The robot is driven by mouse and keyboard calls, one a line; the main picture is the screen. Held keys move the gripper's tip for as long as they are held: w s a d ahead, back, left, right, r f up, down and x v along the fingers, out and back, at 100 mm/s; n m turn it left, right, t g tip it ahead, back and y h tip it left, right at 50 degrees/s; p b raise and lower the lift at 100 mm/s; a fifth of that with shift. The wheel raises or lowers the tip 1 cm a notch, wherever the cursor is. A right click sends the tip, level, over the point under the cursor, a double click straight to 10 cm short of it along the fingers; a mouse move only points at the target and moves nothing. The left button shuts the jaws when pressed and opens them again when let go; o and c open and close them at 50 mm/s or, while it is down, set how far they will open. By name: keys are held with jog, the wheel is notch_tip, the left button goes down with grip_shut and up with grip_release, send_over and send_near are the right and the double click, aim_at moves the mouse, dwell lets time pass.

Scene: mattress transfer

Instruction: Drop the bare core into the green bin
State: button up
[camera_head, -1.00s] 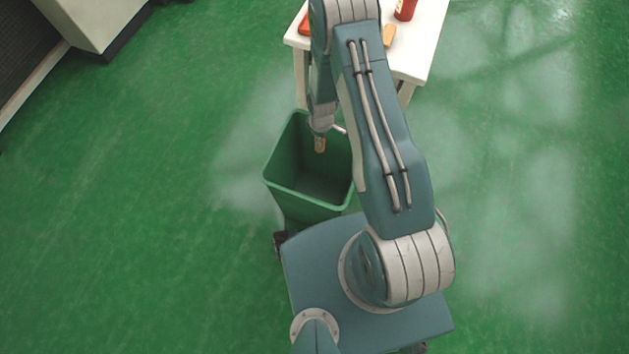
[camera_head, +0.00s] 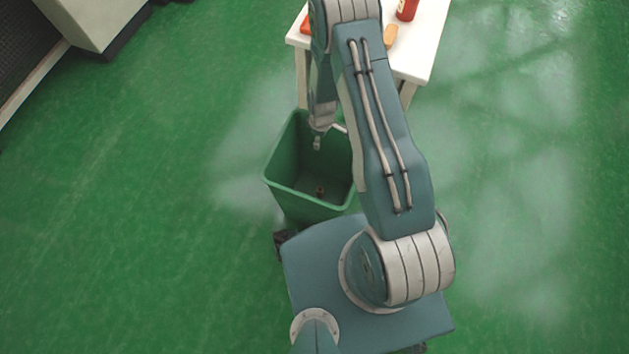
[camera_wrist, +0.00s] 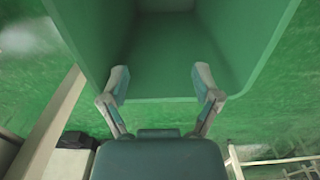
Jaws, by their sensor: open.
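The green bin (camera_head: 285,195) stands open-topped beside the white table, in front of my base. A small dark brown object, likely the core (camera_head: 320,190), is inside the bin, low down near its floor. My gripper (camera_head: 317,144) hangs over the far part of the bin's opening. In the wrist view my gripper (camera_wrist: 160,80) has its two fingers spread wide with nothing between them. The bin (camera_wrist: 175,99) fills the upper middle of that view; the core does not show there.
The white table (camera_head: 425,50) is beyond the bin, with a red bottle (camera_head: 407,9), a tan oblong item (camera_head: 390,36) and a red item (camera_head: 305,26) on it. A pale cabinet (camera_head: 95,18) stands at the upper left. The green floor left and right is clear.

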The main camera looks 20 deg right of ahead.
notch_tip(320, 180, up, 11)
dwell(0.4)
jog(key=shift+d, duration=0.1)
